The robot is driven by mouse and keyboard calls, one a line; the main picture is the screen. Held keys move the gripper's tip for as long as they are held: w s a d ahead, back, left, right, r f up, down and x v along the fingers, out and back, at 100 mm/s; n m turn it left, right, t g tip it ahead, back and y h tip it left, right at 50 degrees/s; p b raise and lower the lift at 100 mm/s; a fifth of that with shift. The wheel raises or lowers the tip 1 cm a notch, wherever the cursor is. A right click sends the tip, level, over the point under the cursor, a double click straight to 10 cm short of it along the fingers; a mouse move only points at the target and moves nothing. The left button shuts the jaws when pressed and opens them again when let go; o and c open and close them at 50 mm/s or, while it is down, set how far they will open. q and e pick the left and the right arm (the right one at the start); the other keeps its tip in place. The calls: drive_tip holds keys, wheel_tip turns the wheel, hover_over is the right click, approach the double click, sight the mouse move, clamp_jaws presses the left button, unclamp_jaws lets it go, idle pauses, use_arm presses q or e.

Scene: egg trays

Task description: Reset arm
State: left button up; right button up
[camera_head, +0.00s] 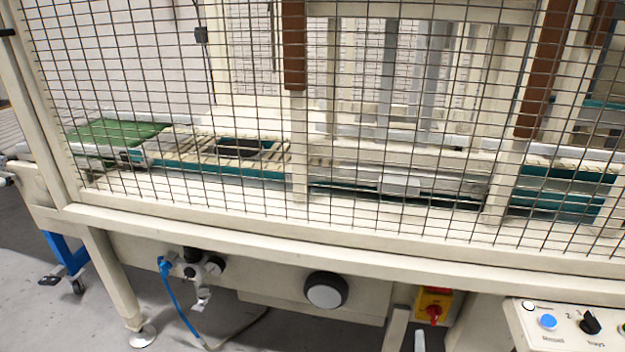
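Neither of my arms nor grippers shows in the head view. No egg trays can be made out with certainty. A large cream machine frame (330,250) with a wire mesh guard (370,110) fills the view. Behind the mesh lies a conveyor (210,163) with pale slats and teal sides. A dark object or opening (240,148) sits in its middle; I cannot tell which. A green surface (115,133) lies at the conveyor's left end.
A control panel (575,335) with a blue button (547,322) and a black selector knob (590,323) is at bottom right. A red rotary switch (433,311) on yellow is left of it. A blue hose (177,305) hangs below the frame. Grey floor (60,325) is clear at bottom left.

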drive_tip(key=s+a+f+n+g+y, duration=0.2)
drive_tip(key=s+f+n+g+y, duration=0.15)
drive_tip(key=s+n, duration=0.3)
drive_tip(key=s+a+f+n+g+y, duration=0.25)
drive_tip(key=s+n+y, duration=0.2)
drive_tip(key=s, duration=0.25)
use_arm(q)
drive_tip(key=s+a+f+p, duration=0.2)
drive_tip(key=s+p, duration=0.4)
drive_tip(key=p, duration=0.4)
drive_tip(key=s+a+f+m+y+p, duration=0.1)
drive_tip(key=s+f+p, duration=0.4)
drive_tip(key=p, duration=0.5)
drive_tip(key=shift+s+a+g+p, duration=0.3)
drive_tip(key=shift+s+a+g, duration=0.1)
drive_tip(key=shift+s+a, duration=0.3)
use_arm(e)
drive_tip(key=s+d+f+n+g+h, duration=0.1)
drive_tip(key=s+d+f+n+g, duration=0.1)
drive_tip(key=s, duration=0.8)
drive_tip(key=s+d+f+n+g+h, duration=0.2)
drive_tip(key=s+d+f+g, duration=0.2)
drive_tip(key=s, duration=0.6)
drive_tip(key=s+d+f+n+g+h, duration=0.1)
drive_tip(key=s+d+f+n+g, duration=0.1)
drive_tip(key=s, duration=0.9)
drive_tip(key=shift+d+f+g+h, duration=0.3)
drive_tip(key=shift+d+f+g, duration=0.4)
drive_tip(key=shift+d+f, duration=0.3)
